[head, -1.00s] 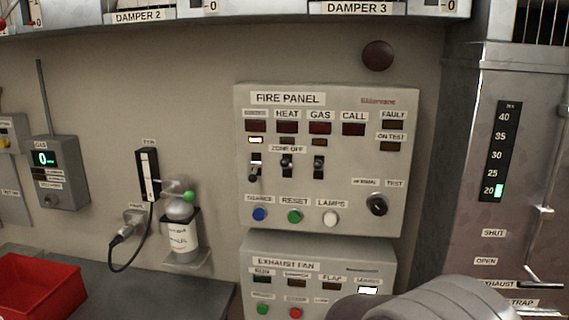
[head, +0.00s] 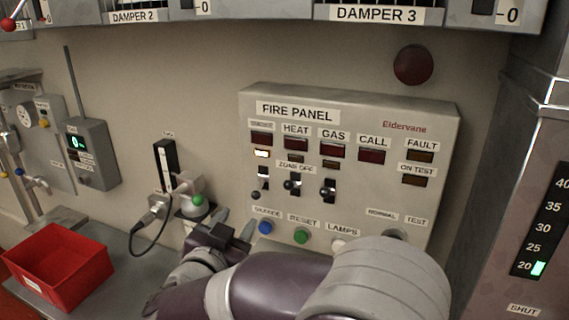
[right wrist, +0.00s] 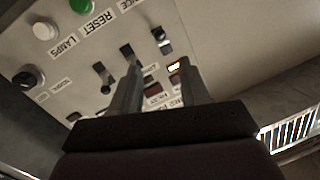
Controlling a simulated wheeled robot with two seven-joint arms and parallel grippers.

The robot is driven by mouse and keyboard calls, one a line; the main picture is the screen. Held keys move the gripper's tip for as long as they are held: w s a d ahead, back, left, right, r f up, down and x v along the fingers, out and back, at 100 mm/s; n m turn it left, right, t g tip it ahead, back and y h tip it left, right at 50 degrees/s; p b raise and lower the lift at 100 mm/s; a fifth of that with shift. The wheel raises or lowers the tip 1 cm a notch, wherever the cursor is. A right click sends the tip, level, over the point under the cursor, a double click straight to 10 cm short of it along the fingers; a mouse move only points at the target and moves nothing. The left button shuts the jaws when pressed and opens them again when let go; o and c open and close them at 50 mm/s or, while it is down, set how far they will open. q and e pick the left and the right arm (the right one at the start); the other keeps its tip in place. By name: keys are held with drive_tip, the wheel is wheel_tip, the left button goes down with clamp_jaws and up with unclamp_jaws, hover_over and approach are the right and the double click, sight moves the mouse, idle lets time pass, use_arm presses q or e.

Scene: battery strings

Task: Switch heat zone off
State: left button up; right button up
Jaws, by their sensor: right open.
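The grey fire panel (head: 440,130) hangs on the wall. Its zone off row has three switches. The heat switch (head: 293,184) is in the middle, between the left switch (head: 262,184) and the gas switch (head: 328,187). My right gripper (head: 237,226) is open and empty, low at the panel's left edge. In the right wrist view its fingers (right wrist: 160,70) point at the panel, with the heat switch (right wrist: 127,52) just beyond the left fingertip. My left gripper is out of view.
Blue (head: 265,227) and green (head: 301,235) buttons sit below the switches. My right arm covers the panel's lower right and the exhaust fan panel. A red bin (head: 58,268) is on the bench.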

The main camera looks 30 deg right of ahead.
sight(287, 188)
drive_tip(key=s+d+r+m+g+h, duration=0.2)
drive_tip(key=s+d+h, duration=0.1)
drive_tip(key=shift+n, duration=0.3)
drive_tip(key=p+x, duration=0.4)
drive_tip(key=x, duration=0.7)
drive_tip(key=shift+d+r, duration=0.1)
drive_tip(key=shift+d, duration=0.15)
drive_tip(key=shift+w, duration=0.15)
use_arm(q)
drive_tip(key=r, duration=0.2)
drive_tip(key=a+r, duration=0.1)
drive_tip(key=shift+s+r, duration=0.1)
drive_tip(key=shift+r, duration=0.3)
use_arm(e)
drive_tip(key=shift+d, duration=0.1)
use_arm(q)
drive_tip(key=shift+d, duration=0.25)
use_arm(e)
drive_tip(key=shift+d, duration=0.15)
drive_tip(key=shift+c, duration=0.3)
